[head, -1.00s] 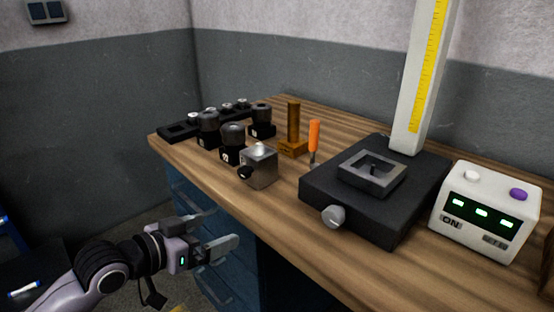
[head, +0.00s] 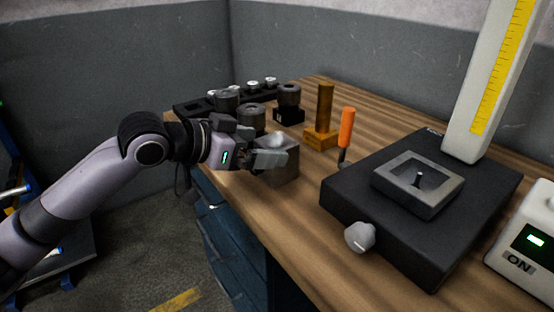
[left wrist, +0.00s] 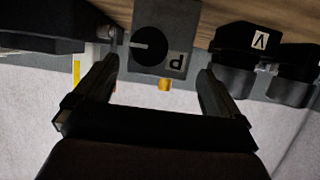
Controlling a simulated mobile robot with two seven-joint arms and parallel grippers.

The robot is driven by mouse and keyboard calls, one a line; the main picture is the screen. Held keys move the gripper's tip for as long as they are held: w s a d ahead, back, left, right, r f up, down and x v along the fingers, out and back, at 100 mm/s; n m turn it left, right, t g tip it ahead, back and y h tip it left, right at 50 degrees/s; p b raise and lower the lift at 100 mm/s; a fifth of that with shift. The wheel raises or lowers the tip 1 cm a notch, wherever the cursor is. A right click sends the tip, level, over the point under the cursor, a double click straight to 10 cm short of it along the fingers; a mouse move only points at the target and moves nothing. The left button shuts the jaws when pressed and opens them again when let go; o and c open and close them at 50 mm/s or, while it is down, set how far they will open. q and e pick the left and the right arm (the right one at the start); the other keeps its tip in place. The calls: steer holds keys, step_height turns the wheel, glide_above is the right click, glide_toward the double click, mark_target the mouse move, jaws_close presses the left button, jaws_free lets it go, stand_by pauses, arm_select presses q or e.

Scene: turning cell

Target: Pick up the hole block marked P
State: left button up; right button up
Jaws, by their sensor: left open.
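The hole block marked P (left wrist: 176,70) shows in the left wrist view, upside down, with a dark round part on its face and the letter beside it. In the head view it is the grey metal block (head: 283,170) near the table's left edge, partly hidden by my left gripper (head: 262,146). My left gripper is open, and its fingers also show in the left wrist view (left wrist: 158,78). The block lies ahead of the gap between them, with nothing held. I cannot tell whether a finger touches it. My right gripper is not in view.
Dark blocks with round tops, one marked V (left wrist: 260,41), stand close by. A brown post on a base (head: 323,118) and an orange-handled tool (head: 346,130) stand to the right, then a black stand (head: 400,235) with a grey frame.

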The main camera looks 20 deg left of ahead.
mark_target(286, 142)
arm_select(q)
steer(key=x, duration=0.4)
steer(key=shift+d+r, duration=0.15)
steer(key=shift+d, duration=0.1)
jaws_close()
steer(key=shift+w+r, duration=0.1)
steer(key=shift+r, duration=0.25)
